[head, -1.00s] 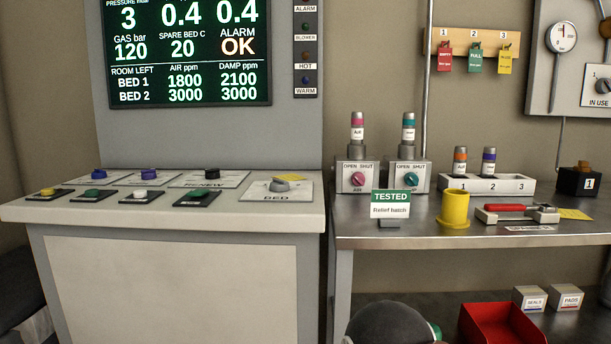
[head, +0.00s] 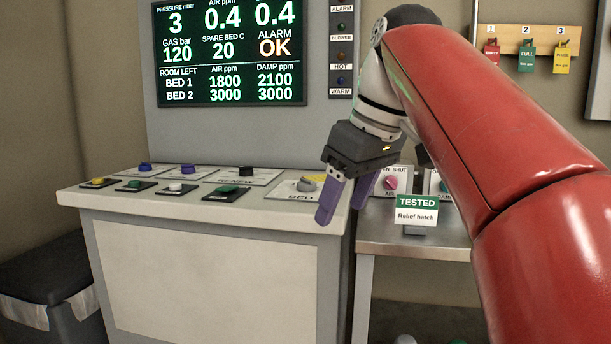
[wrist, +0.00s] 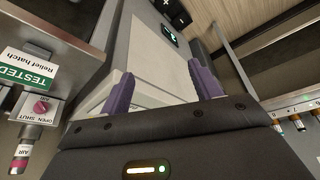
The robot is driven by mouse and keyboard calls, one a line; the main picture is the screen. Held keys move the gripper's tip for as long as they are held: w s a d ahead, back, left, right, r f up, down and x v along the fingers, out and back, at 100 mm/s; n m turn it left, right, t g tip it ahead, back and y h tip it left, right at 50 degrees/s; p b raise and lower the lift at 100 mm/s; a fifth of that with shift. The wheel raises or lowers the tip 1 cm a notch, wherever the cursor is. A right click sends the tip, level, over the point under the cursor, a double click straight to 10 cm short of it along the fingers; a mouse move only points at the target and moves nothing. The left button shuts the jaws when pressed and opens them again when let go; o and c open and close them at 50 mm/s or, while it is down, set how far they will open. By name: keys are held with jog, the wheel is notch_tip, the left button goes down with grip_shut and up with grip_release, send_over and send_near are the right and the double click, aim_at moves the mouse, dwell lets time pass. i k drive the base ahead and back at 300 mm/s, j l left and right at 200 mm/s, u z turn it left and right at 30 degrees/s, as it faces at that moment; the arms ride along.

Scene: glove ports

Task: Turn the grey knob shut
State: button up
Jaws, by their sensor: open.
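The grey knob (head: 306,186) sits on a white plate labelled BED at the right end of the console top. A small yellow patch shows just behind it. My gripper (head: 343,205) is open and empty, its two purple fingers pointing down, just right of the knob in the head view and apart from it. One finger overlaps the plate's right edge in the picture. In the wrist view my gripper's fingers (wrist: 160,75) are spread with nothing between them. I cannot make out the grey knob in the wrist view.
Several coloured buttons, including a green one (head: 227,189), lie left of the knob on the console top (head: 255,209). A bench (head: 400,240) to the right holds a TESTED sign (head: 416,210) and a pink-knobbed box (head: 391,183). My red arm hides much of the right side.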

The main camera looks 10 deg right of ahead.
aim_at(306, 185)
jog(key=i, duration=0.9)
jog(key=k+j, duration=0.15)
jog(key=j, duration=0.2)
